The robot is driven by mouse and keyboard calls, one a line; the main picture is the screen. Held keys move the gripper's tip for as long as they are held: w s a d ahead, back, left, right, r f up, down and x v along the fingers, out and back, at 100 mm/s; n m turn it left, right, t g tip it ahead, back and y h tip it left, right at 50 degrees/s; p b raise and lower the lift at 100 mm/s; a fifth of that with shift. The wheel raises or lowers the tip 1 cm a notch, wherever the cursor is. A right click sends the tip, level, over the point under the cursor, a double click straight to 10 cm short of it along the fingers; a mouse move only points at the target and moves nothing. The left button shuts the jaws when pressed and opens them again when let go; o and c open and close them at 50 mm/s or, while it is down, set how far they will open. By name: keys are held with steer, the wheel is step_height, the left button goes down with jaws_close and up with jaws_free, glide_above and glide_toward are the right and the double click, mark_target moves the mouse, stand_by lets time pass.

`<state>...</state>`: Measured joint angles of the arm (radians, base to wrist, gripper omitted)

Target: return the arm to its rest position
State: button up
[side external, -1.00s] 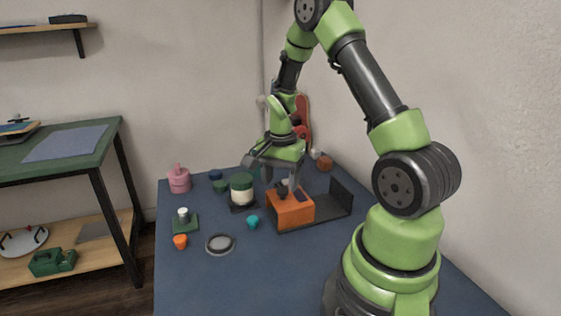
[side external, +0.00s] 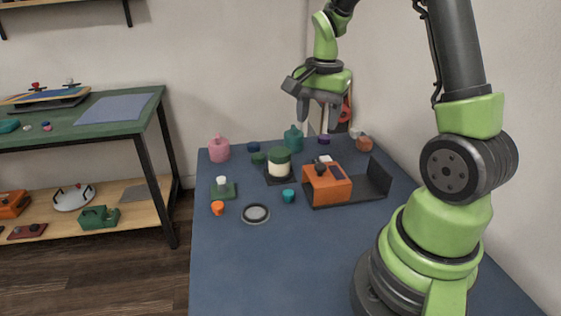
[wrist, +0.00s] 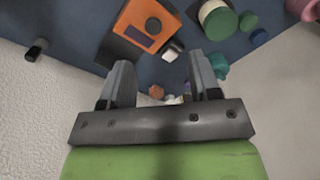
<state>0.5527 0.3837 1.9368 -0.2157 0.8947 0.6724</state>
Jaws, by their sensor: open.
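My gripper (side external: 319,114) is raised above the back of the blue table (side external: 240,260), with its fingers pointing down. In the wrist view my gripper (wrist: 160,68) has its two fingers wide apart with nothing held between them. An orange box with a dark knob (side external: 326,187) sits below it in a black L-shaped holder (side external: 372,186). The orange box also shows in the wrist view (wrist: 140,36). My gripper is clear of everything on the table.
A cream jar with a green lid (side external: 279,167) stands on a dark pad left of the orange box. A pink pot (side external: 219,150), a teal bottle (side external: 293,139), a grey ring (side external: 256,213) and several small caps stand around. A green-topped bench (side external: 70,120) is at left. The table's front is clear.

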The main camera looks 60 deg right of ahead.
steer(key=s+a+r+n+t, duration=0.2)
steer(key=s+a+r+n, duration=0.1)
steer(key=a, duration=0.3)
steer(key=s+a+r+n+t+y, duration=0.1)
steer(key=s+a+r+n+t, duration=0.1)
steer(key=s+a+r+n, duration=0.2)
steer(key=s+a+r+n+t+y, duration=0.1)
steer(key=s+a+r+n+t, duration=0.1)
steer(key=a, duration=0.6)
step_height(320, 180, up, 3)
steer(key=s+n, duration=0.1)
steer(key=n, duration=0.2)
steer(key=shift+s+f+n+t, duration=0.15)
steer(key=shift+s+n+t, duration=0.15)
steer(key=shift+s+n, duration=0.1)
